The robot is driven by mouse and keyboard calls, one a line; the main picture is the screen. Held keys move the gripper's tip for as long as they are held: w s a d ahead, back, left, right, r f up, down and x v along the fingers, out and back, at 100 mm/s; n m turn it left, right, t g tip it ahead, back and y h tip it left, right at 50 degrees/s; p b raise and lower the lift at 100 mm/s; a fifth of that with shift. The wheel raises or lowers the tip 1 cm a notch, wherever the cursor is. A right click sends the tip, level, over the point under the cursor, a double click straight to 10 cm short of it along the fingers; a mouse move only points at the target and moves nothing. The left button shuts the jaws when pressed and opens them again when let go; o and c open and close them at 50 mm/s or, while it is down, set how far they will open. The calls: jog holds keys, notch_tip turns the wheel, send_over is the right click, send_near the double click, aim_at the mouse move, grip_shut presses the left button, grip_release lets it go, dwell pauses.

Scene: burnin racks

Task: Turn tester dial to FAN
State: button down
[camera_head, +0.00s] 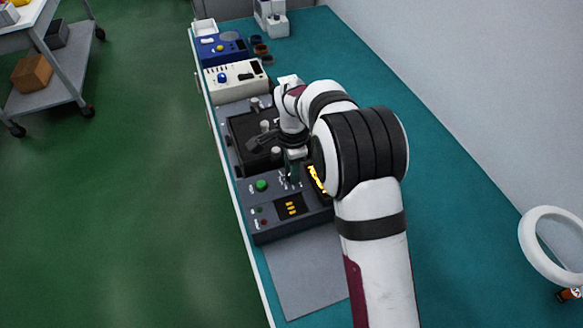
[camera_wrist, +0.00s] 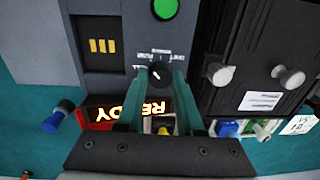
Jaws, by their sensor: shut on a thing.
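The tester (camera_head: 270,233) is a dark grey box on the bench, with a green button (camera_head: 261,186) and a lit READY display (camera_head: 317,179). Its black dial (camera_wrist: 157,73) shows in the wrist view, with a small slanted white mark on top and tiny labels around it that I cannot read surely. My gripper (camera_wrist: 159,78) has its two teal fingers on either side of the dial and is shut on it. In the head view my gripper (camera_head: 292,168) is over the tester's panel, and the dial is hidden behind it.
A black unit with pale knobs (camera_wrist: 289,77) stands beside the tester, close to my fingers. A cream instrument (camera_head: 235,80) and a blue one (camera_head: 220,48) stand farther back. A grey mat (camera_head: 305,275) lies in front. The teal bench (camera_head: 470,230) is mostly clear on the right.

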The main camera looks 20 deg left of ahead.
jog(key=shift+n, duration=0.3)
jog(key=n, duration=0.3)
jog(key=shift+n, duration=0.3)
jog(key=n, duration=0.3)
jog(key=shift+n, duration=0.4)
jog(key=n, duration=0.4)
jog(key=shift+g, duration=0.3)
jog(key=shift+w+n, duration=0.1)
jog(key=shift+n, duration=1.8)
jog(key=c, duration=0.5)
grip_release()
jog(key=shift+c, duration=0.2)
